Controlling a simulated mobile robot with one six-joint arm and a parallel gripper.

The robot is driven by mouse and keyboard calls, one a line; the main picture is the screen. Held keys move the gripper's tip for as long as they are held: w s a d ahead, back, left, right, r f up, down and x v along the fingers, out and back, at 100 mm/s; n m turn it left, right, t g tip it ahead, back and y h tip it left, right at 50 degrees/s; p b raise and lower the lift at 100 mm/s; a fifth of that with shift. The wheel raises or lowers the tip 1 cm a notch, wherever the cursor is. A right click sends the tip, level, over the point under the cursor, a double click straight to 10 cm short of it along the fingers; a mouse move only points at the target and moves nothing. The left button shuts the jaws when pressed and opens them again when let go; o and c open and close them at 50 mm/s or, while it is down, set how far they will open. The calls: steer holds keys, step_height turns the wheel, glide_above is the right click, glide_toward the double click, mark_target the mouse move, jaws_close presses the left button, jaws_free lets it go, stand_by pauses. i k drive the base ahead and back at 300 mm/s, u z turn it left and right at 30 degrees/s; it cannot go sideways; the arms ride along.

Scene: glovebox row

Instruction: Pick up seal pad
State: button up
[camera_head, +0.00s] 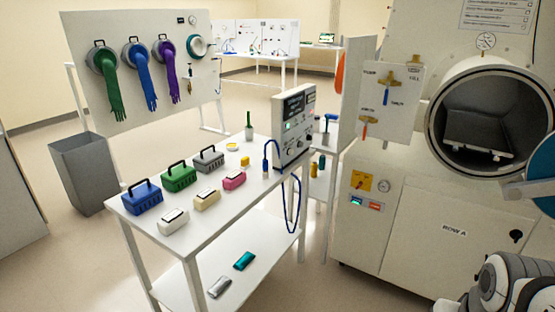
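No object is clearly marked as the seal pad, and I cannot tell which one it is. Small pad-like blocks lie along the front of the white table: a white block (173,220), a beige block (207,199) and a pink block (234,180), each with a dark-edged top. A teal piece (244,260) and a grey piece (219,286) lie on the lower shelf. A small yellow block (245,161) and a round yellow-and-white dish (232,147) are farther back on the table. Only links of my arm show at the bottom right; my gripper is out of view.
Blue (142,197), green (179,177) and grey (209,159) handled cases stand behind the blocks. An instrument box (294,125) with a hanging blue cable stands at the table's right end. The round-doored chamber (485,120) fills the right. A grey bin (85,172) stands left; open floor lies in front.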

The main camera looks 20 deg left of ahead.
mark_target(245, 162)
steer(key=u, duration=1.2)
